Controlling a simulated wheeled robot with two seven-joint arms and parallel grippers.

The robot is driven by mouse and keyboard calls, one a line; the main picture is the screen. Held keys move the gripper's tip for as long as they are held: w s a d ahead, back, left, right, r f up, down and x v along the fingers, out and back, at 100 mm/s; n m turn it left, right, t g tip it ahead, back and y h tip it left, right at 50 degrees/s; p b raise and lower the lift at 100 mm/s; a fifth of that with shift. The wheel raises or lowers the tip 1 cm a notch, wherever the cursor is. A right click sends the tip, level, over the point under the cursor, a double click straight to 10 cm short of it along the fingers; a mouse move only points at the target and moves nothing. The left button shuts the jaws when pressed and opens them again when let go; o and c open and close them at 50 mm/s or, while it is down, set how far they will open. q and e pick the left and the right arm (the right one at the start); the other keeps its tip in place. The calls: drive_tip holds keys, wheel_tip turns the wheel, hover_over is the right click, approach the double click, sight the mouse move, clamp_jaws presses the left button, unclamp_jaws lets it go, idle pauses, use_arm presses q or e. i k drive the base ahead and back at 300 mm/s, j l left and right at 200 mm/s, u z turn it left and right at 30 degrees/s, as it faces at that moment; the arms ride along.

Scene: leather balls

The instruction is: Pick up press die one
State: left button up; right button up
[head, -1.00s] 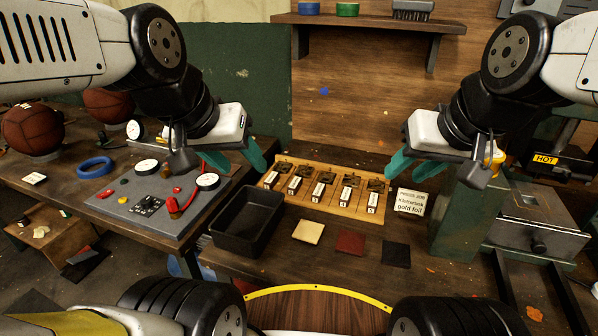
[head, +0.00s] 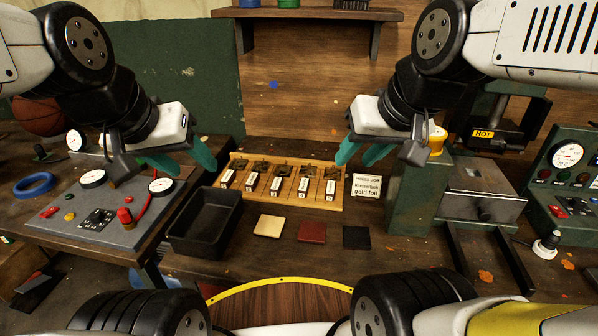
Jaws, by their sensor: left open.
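Several dark press dies with white labels stand in a row in a wooden rack (head: 326,202) on the table. The leftmost die (head: 229,175) is at the rack's left end; the label numbers are too small to read. My left gripper (head: 182,160) is open and empty, above and left of the rack in the picture. Neither gripper touches a die.
A black tray (head: 203,244) sits left of the rack. Cream (head: 268,226), red (head: 312,232) and black (head: 356,238) squares lie in front. A press marked HOT (head: 484,134) stands right. A control panel (head: 95,217) and a blue ring (head: 34,185) are left.

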sight(237, 164)
drive_tip(key=k+z, duration=0.2)
drive_tip(key=z, duration=1.3)
drive_tip(key=u, duration=1.85)
drive_tip(key=i+j, duration=0.15)
drive_tip(key=j, duration=0.25)
drive_tip(key=i+j+z, duration=0.15)
drive_tip(key=j, duration=0.25)
drive_tip(key=i+j, duration=0.1)
drive_tip(key=j, duration=0.35)
drive_tip(key=i+j+z, duration=0.15)
drive_tip(key=j, duration=0.25)
drive_tip(key=i+j, duration=0.1)
drive_tip(key=j, duration=0.35)
drive_tip(key=l+z, duration=0.05)
